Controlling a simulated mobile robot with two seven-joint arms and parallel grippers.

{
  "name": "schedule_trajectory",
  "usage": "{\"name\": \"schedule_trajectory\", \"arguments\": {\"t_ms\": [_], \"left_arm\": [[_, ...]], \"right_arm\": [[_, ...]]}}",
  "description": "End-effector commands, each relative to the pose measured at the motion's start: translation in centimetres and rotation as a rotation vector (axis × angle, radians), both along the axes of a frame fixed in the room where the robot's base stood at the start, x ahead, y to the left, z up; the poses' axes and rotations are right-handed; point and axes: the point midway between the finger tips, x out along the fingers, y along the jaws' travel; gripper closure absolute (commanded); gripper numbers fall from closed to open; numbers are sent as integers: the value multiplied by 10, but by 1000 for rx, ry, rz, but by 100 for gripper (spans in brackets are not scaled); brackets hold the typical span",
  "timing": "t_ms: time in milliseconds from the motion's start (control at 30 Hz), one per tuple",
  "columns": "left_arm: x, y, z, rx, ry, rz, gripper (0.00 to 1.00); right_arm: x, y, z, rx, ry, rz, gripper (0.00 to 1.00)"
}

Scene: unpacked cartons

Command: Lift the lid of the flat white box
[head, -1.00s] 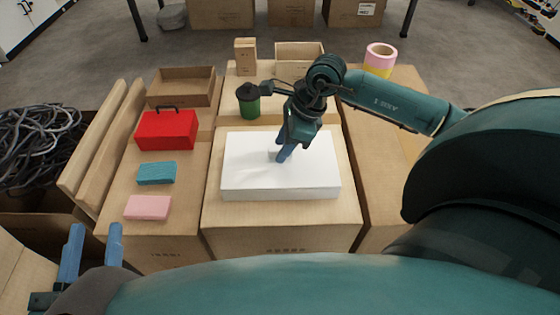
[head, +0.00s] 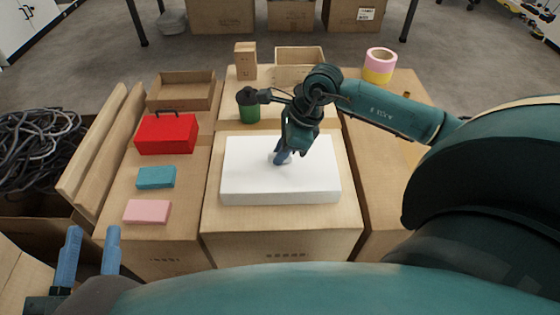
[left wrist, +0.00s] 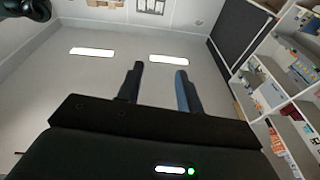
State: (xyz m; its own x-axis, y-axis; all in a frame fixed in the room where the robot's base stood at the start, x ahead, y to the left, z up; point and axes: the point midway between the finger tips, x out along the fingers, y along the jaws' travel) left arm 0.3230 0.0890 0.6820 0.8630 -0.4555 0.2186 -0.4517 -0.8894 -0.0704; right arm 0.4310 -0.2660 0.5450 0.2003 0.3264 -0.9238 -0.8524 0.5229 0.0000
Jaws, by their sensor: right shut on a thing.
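The flat white box (head: 245,175) lies on the middle carton with its lid flat on it; no gap shows at the rim. My right gripper (head: 281,160) comes down from above onto the middle of the lid. It is shut on the small lid handle, which its fingers mostly hide. My left gripper (head: 89,250) is at the lower left, away from the box, open and empty. Its two separate fingers also show in the left wrist view (left wrist: 160,88), pointing at the ceiling.
A red case (head: 167,134), a teal block (head: 156,178) and a pink block (head: 147,212) lie on the left carton. Tape rolls (head: 379,67) stand at the back right.

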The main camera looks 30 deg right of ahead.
Motion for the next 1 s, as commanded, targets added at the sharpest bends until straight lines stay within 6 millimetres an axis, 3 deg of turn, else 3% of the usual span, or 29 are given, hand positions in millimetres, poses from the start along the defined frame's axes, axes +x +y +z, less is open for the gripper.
{"name": "schedule_trajectory", "arguments": {"t_ms": [267, 467, 700, 1000], "left_arm": [[0, 0, 2, 3, -1, 1, 64], [1, 2, 13, 33, -17, 12, 64], [0, 4, 5, 84, -2, 31, 64], [0, 8, -1, 105, 7, 46, 64]], "right_arm": [[1, 0, 6, 0, -2, 0, 100], [1, 0, 42, -1, -5, 1, 100], [1, 0, 86, 0, -4, 1, 100], [0, 0, 101, 0, 0, 1, 100]]}}
